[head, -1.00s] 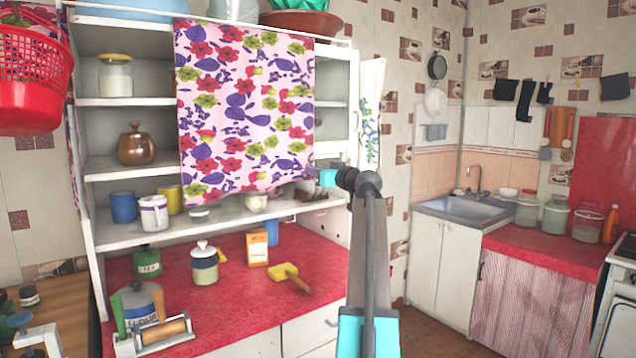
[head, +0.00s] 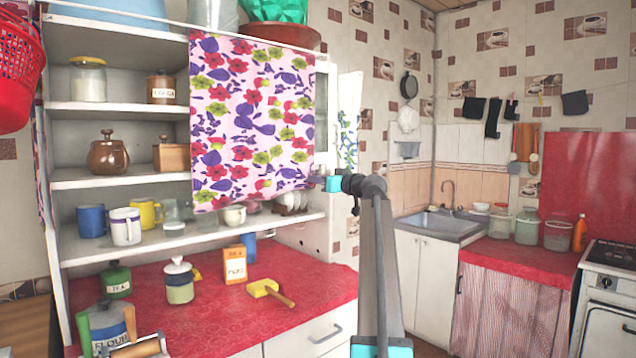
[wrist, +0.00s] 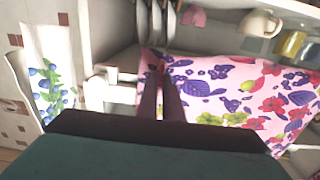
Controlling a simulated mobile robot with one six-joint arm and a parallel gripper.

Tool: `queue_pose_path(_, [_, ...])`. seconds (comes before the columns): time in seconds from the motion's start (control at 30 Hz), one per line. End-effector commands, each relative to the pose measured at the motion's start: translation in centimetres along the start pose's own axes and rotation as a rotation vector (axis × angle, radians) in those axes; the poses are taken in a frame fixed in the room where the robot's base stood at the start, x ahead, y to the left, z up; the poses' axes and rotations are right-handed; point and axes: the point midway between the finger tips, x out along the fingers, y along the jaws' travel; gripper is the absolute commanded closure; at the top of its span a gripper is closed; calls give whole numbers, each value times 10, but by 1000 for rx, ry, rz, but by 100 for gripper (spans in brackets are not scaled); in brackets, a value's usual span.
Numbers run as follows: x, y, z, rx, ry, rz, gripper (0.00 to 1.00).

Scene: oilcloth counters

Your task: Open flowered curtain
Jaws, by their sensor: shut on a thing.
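The flowered curtain (head: 252,118), pink with red, purple and green flowers, hangs over the right part of the white cupboard's open shelves. The left part of the shelves is uncovered. My gripper (head: 320,183) is at the curtain's lower right edge. In the wrist view, my gripper's dark fingers (wrist: 160,75) are shut on the curtain (wrist: 235,97) at its edge, and the cloth spreads to the right of them. The shelf space behind the curtain is mostly hidden.
The cupboard (head: 120,174) holds jars, cups and a wooden box. Plates (head: 292,200) and a white cup (head: 232,215) stand just below the curtain. The red counter (head: 215,313) bears canisters, a box and a yellow scoop. A sink (head: 440,224) is at the right.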

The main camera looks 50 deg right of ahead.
Motion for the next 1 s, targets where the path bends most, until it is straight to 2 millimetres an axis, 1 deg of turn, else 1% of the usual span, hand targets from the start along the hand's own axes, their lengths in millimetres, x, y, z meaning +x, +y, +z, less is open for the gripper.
queue_pose_path(0.03, [-4, 3, 8, -3, -13, 3, 100])
queue_pose_path(0.17, [-2, 1, 8, -3, -13, 0, 100])
queue_pose_path(0.2, [-1, 0, 8, -3, -13, -1, 87])
queue_pose_path(0.27, [0, -1, 7, -2, -12, -2, 77])
queue_pose_path(0.3, [0, -2, 7, -2, -10, -3, 75])
queue_pose_path(0.67, [2, -5, 3, -1, -5, -7, 75])
queue_pose_path(0.77, [-3, -5, 3, -1, -5, -7, 75])
queue_pose_path(0.87, [-12, -5, 3, -2, -5, -6, 75])
queue_pose_path(1.0, [-30, -5, 3, -1, -4, -5, 75])
